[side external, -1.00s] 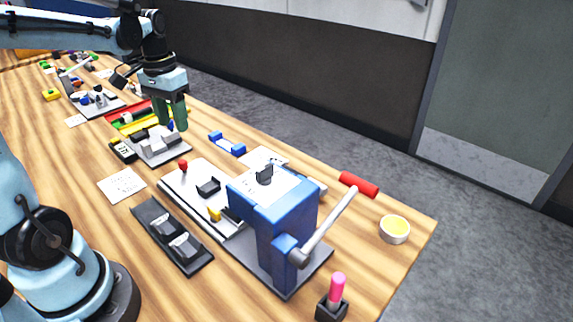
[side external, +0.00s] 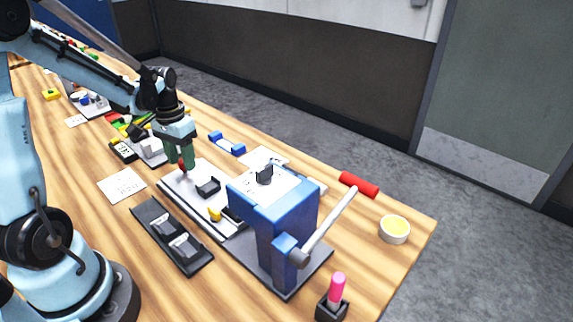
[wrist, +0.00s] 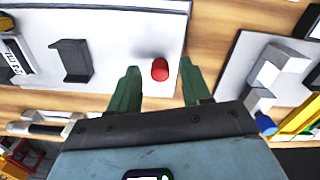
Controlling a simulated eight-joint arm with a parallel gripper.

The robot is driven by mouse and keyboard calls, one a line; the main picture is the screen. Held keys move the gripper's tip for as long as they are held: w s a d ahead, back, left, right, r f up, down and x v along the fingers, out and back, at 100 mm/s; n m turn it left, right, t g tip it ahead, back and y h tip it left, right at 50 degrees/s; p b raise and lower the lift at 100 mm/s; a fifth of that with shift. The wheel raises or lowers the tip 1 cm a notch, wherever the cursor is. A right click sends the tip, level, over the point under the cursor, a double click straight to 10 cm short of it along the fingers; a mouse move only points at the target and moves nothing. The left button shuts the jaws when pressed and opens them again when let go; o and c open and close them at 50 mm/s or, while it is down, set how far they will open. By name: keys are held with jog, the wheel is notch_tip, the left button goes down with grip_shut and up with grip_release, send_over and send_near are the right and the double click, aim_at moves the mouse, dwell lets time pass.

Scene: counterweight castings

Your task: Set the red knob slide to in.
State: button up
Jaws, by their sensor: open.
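The red knob (wrist: 160,69) stands near one end of a light grey plate (wrist: 125,60). In the wrist view it shows between the two open green fingers of my gripper (wrist: 160,85), with a gap on each side. In the side view my gripper (side external: 180,165) is over the far end of the same plate (side external: 170,190), and the fingers largely hide the knob (side external: 182,166). A dark upright bracket (side external: 208,187) stands on the plate; it also shows in the wrist view (wrist: 73,61).
A blue press (side external: 280,210) with a long lever stands at the plate's near end. A grey stepped block fixture (side external: 153,150) is just behind my gripper. A blue bracket (side external: 227,144) lies on open wood.

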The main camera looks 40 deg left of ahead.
jog(key=shift+f, duration=0.6)
jog(key=shift+c, duration=0.3)
grip_shut()
jog(key=shift+d, duration=0.1)
